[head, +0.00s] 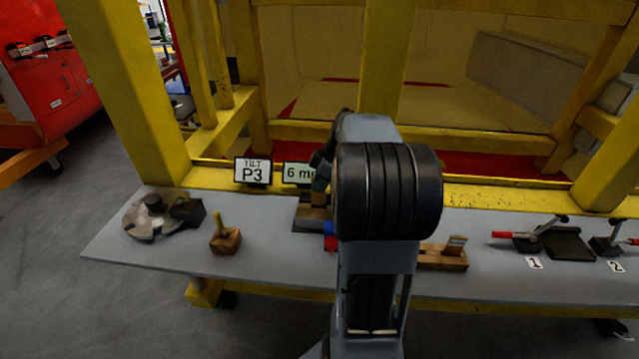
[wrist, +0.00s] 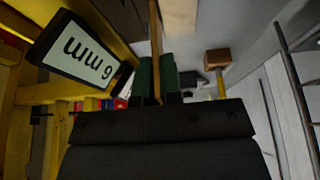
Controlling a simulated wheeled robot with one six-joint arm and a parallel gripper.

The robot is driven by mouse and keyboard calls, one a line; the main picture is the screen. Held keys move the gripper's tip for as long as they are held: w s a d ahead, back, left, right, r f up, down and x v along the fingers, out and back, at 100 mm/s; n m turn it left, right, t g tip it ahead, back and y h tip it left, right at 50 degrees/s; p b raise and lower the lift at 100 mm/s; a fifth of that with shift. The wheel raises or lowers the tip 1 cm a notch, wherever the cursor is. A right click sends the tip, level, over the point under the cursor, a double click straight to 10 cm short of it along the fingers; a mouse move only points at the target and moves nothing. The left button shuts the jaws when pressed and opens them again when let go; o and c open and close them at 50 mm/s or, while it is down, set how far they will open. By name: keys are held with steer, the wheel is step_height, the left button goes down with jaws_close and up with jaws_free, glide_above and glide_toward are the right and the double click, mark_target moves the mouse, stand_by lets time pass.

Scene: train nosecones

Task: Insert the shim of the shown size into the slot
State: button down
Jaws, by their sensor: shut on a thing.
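My gripper (wrist: 160,98) is shut on a thin brown shim (wrist: 155,45), which stands out from between the jaws in the wrist view. In the head view my arm hides most of the gripper. A brown block on a grey base (head: 311,216) lies below that sign, partly hidden by my arm. I cannot make out its slot, or whether the shim touches it.
A TILT P3 sign (head: 253,171) stands left of the size sign. A wooden block with a yellow peg (head: 225,240) and a round metal fixture (head: 150,221) are at left. A wooden holder (head: 443,257) is right of my arm. Toggle clamps (head: 540,238) sit at far right.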

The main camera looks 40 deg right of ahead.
mark_target(316, 204)
steer(key=shift+f+b, duration=2.45)
steer(key=shift+f, duration=0.25)
steer(key=c, duration=1.2)
jaws_free()
steer(key=shift+r, duration=0.15)
steer(key=v, duration=1.3)
steer(key=shift+r+p, duration=0.35)
steer(key=shift+p, duration=0.1)
steer(key=shift+s, duration=0.1)
